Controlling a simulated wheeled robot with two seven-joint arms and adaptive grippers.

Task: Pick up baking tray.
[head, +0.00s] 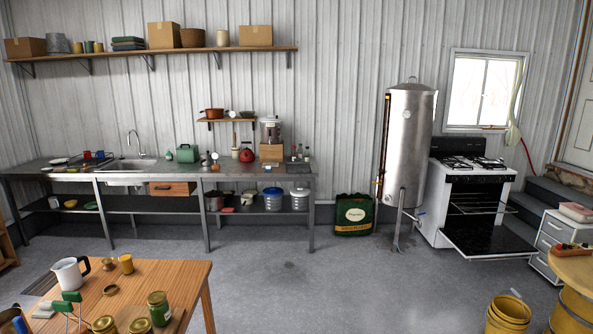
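I cannot pick out a baking tray with certainty. A dark flat thing (299,168) lies at the right end of the long metal counter (235,172), but it is too small to tell whether it is a tray. The white stove (431,205) at the right has its black oven door (487,241) folded down. Wire racks (474,205) show inside the dark oven, and I see no clear tray on them. Neither of my grippers is in view.
A wooden table (135,283) with a white jug (70,273) and jars stands at front left. A steel boiler (408,137) stands left of the stove. A yellow bucket (508,314) and a drawer cabinet (549,246) are at right. The grey middle floor is clear.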

